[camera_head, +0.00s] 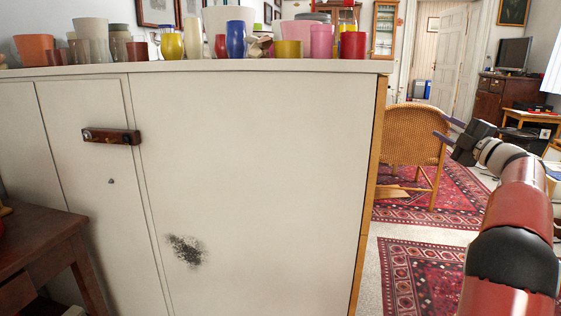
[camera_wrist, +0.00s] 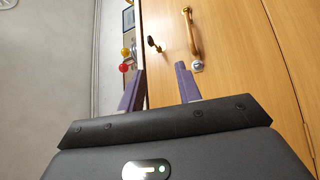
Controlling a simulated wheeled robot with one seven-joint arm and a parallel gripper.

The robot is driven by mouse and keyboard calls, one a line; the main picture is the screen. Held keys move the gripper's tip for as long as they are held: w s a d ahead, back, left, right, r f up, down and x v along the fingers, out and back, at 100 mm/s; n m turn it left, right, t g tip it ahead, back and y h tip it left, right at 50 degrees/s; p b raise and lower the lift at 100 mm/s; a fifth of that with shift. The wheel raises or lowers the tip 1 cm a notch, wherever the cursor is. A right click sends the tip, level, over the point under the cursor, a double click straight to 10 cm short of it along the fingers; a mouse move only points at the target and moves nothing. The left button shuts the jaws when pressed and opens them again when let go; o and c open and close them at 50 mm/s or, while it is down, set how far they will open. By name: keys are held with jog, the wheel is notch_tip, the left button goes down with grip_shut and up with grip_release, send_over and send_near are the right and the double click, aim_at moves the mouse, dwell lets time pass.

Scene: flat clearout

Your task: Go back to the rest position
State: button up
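My gripper (camera_head: 447,129) is at the right of the head view, at the end of my raised red and black arm. It points left, in front of the wicker chair as seen from here. In the wrist view its two purple-grey fingers (camera_wrist: 161,78) stand apart with nothing between them. The gripper is open and empty. Beyond the fingers the wrist view shows a wooden front (camera_wrist: 235,65) with a brass handle (camera_wrist: 190,32) and a dark knob or key (camera_wrist: 153,44).
A cream cabinet (camera_head: 260,180) fills the left and middle, with several cups and vases along its top. A wicker chair (camera_head: 413,135) stands behind its right edge. Patterned red rugs (camera_head: 425,278) cover the floor at right. A dark wooden table (camera_head: 40,240) is at lower left.

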jog(key=s+a+r+m+t+h, duration=0.1)
jog(key=s+r+m+t+h, duration=0.25)
jog(key=r+m+h, duration=0.4)
jog(key=s+a+f+m+g+h, duration=0.35)
jog(key=s+m+h, duration=0.35)
jog(key=m, duration=0.3)
jog(key=s+a+f+m+g+y, duration=0.1)
jog(key=s+a+f+g+y, duration=0.1)
jog(key=s+a+f+g, duration=0.2)
jog(key=s+a+f+m+g+y, duration=0.1)
jog(key=s+a+f+g, duration=0.3)
jog(key=s+a+f, duration=0.7)
jog(key=s+a+f+m+g+y, duration=0.1)
jog(key=s+a+f+g+y, duration=0.2)
jog(key=s+a+f, duration=0.5)
jog(key=s+f+g, duration=0.1)
jog(key=s+f, duration=0.5)
jog(key=s, duration=0.3)
jog(key=shift+s+a+f+g, duration=0.2)
jog(key=shift+f+g, duration=0.1)
jog(key=shift+g, duration=0.1)
